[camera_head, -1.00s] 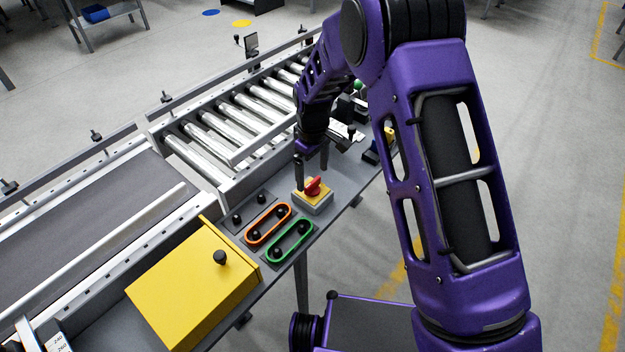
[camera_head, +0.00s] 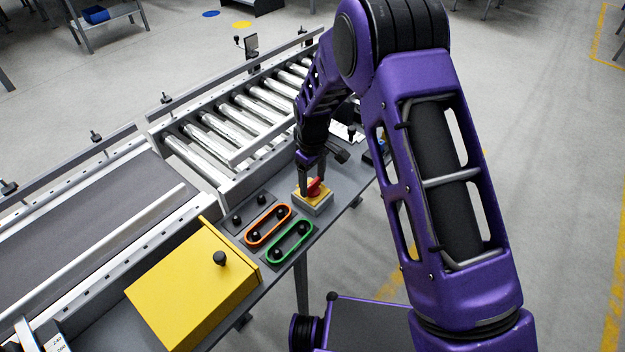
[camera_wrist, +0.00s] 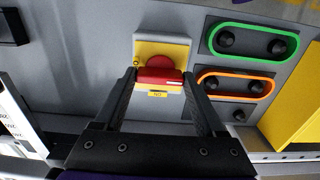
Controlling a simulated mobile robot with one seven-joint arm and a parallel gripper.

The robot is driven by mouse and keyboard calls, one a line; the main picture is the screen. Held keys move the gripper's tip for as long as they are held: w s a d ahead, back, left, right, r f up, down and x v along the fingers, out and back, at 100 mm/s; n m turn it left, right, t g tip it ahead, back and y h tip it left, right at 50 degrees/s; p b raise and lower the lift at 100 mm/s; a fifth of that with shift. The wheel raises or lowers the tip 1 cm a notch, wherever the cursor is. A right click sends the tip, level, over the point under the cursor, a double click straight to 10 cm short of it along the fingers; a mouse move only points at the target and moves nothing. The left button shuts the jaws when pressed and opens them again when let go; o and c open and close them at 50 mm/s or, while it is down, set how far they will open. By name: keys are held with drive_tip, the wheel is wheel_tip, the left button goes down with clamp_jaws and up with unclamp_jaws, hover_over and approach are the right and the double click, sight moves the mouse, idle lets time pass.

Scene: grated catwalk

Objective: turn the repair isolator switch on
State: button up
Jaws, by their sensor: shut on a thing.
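The isolator switch is a grey box with a yellow face plate (camera_head: 318,202) and a red rotary knob (camera_head: 315,186), set on the grey console. In the wrist view the red knob (camera_wrist: 160,76) lies crosswise between my fingertips, on the yellow plate (camera_wrist: 178,50). A small yellow label (camera_wrist: 157,94) sits at its near edge, its lettering too small to read surely. My gripper (camera_head: 312,181) points down over the switch, with one finger at each end of the knob's bar. It is shut on the knob. The fingers partly hide the plate in the head view.
Orange-ringed (camera_head: 268,224) and green-ringed (camera_head: 289,242) button pairs lie beside the switch. A yellow box (camera_head: 190,285) with a black knob stands at the near end. A roller conveyor (camera_head: 225,120) and dark belt (camera_head: 90,230) run behind. Open floor lies to the right.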

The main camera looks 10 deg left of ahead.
drive_tip(key=shift+c, duration=0.4)
drive_tip(key=shift+m, duration=0.4)
drive_tip(key=m+b, duration=0.1)
drive_tip(key=m, duration=0.7)
drive_tip(key=shift+b, duration=0.35)
drive_tip(key=m, duration=0.9)
drive_tip(key=shift+m, duration=0.3)
drive_tip(key=o, duration=1.3)
